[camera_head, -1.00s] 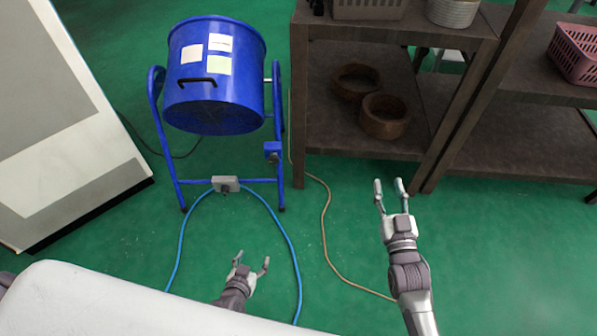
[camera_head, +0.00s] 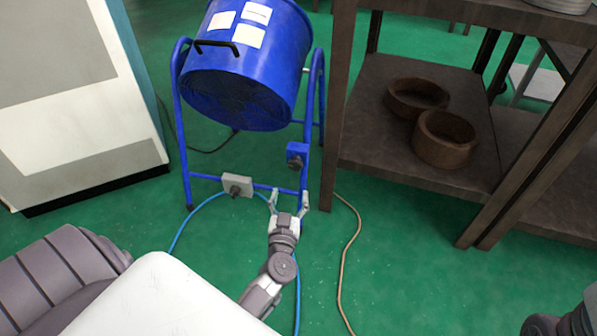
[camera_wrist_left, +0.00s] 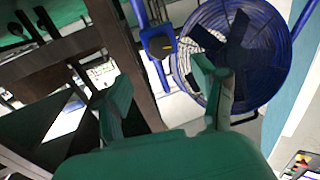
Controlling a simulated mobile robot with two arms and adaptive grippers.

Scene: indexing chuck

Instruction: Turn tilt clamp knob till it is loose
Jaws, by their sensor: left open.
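The tilt clamp knob (camera_head: 295,163) is a small dark knob on a blue block (camera_head: 298,149) on the right leg of the blue fan stand. It also shows in the left wrist view as a dark knob with an orange mark (camera_wrist_left: 160,46). My left gripper (camera_head: 289,198) is open and empty, just below the knob in the head view and apart from it. In the left wrist view, the knob lies beyond and between the spread fingers of that gripper (camera_wrist_left: 163,88). Part of my right arm shows at the bottom right corner of the head view; its gripper is out of frame.
The blue fan drum (camera_head: 243,75) hangs tilted in its tubular stand. A grey box (camera_head: 237,184) sits on the lower crossbar, with a blue cable. A brown shelf (camera_head: 400,165) with two wooden bowls stands close on the right. A cabinet (camera_head: 80,110) stands left.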

